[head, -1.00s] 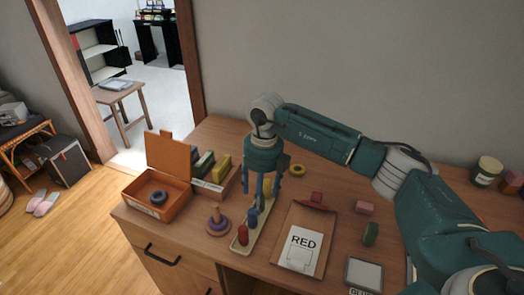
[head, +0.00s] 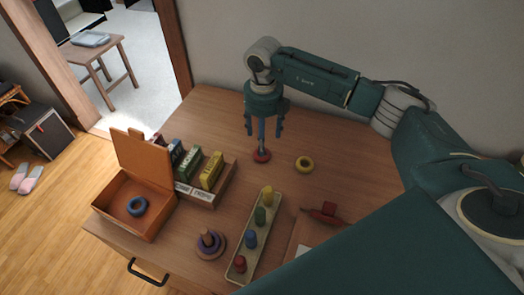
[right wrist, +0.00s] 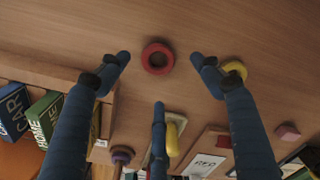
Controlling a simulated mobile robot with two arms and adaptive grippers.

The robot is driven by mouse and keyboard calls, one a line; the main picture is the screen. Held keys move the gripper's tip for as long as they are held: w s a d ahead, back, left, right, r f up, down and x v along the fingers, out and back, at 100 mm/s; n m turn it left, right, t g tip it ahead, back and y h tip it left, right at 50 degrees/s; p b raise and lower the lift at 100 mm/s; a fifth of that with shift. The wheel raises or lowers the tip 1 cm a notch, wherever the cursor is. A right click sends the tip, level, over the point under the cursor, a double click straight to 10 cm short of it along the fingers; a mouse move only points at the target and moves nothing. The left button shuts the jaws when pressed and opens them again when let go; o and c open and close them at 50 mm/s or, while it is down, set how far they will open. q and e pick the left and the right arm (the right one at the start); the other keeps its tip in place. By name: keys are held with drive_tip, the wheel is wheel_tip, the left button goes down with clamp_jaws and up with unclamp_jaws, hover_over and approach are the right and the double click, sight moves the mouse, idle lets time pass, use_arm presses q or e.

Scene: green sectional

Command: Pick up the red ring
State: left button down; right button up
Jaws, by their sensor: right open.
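The red ring (head: 261,157) lies flat on the wooden desk, behind the peg tray and left of a yellow ring. In the right wrist view the red ring (right wrist: 147,60) shows whole, with bare wood around it. My right gripper (head: 263,134) points down above the ring in the head view, and its middle finger partly covers it. In the right wrist view its blue fingers (right wrist: 160,62) are spread, empty, with the ring between and slightly beyond the tips. Whether they touch the desk is unclear. My left gripper is not in view.
The yellow ring (head: 304,160) lies close on the right. A long tray (head: 241,279) holds several coloured pegs. Boxes (head: 211,171) stand in a holder beside an open orange box (head: 107,200) with a blue ring (head: 129,206). A stacking toy (head: 208,241) stands in front.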

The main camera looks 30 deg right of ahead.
sight(266, 159)
drive_tip(key=shift+f, duration=0.8)
drive_tip(key=f+p, duration=0.1)
drive_tip(key=f, duration=0.3)
drive_tip(key=shift+a+f+p, duration=0.2)
drive_tip(key=shift+p, duration=0.15)
drive_tip(key=shift+f, duration=0.4)
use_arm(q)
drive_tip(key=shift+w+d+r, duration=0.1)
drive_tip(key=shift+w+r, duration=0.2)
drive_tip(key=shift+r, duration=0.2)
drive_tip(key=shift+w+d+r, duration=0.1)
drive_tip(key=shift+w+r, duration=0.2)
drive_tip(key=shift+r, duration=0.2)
use_arm(e)
drive_tip(key=c, duration=1)
